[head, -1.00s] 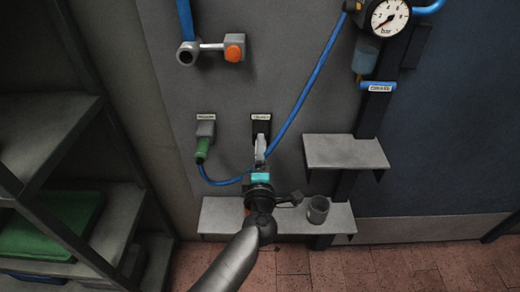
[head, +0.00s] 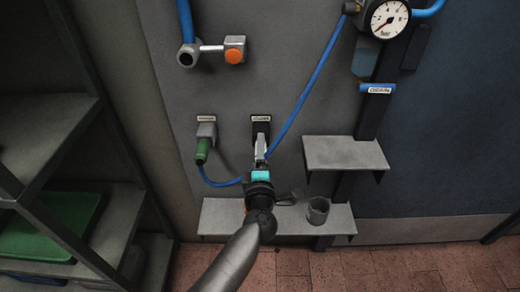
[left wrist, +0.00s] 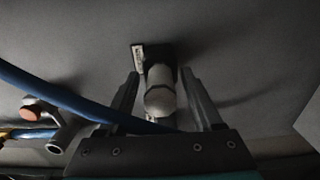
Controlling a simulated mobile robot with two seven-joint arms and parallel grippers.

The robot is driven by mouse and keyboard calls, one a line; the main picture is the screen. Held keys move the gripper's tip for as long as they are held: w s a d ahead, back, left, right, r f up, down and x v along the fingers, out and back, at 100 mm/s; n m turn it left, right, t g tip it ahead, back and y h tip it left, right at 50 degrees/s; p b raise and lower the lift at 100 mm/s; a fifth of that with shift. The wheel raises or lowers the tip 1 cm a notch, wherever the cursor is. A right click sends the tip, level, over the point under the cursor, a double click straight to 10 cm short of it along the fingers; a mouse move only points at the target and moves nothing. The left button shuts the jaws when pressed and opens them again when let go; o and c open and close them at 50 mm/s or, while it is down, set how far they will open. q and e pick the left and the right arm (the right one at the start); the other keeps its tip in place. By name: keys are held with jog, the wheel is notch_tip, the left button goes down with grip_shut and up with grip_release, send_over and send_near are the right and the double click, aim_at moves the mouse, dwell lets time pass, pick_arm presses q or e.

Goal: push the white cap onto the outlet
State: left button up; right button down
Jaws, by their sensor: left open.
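The white cap (left wrist: 160,100) shows in the left wrist view as a pale cylinder with a rounded near end. It lies between the two fingers of my left gripper (left wrist: 160,76), with a gap on both sides. Behind it is the dark block of the outlet (left wrist: 157,58) on the grey panel, with a label at its left. How far the cap sits on the outlet I cannot tell. In the head view my left gripper (head: 260,145) is just below the black outlet block (head: 261,127). The fingers hide most of the cap there. My right gripper is not in view.
A blue hose (head: 308,88) runs close behind the fingers. A green plug (head: 202,150) hangs in a fitting to the left. A shelf (head: 346,152) juts out at right; a lower ledge (head: 228,215) carries a grey cup (head: 318,209).

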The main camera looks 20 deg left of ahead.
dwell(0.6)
pick_arm(q)
grip_shut()
dwell(0.5)
dwell(0.8)
jog(key=shift+p+v, duration=1)
jog(key=shift+v, duration=1.95)
jog(key=s+a+r+p, duration=0.3)
jog(key=a+r+p, duration=0.3)
jog(key=r+p, duration=0.6)
jog(key=s+a+r+p, duration=0.4)
jog(key=a+r+p, duration=0.3)
jog(key=r+p, duration=0.5)
jog(key=shift+s+a+p, duration=0.2)
jog(key=shift+s+p, duration=0.05)
jog(key=shift+p, duration=0.8)
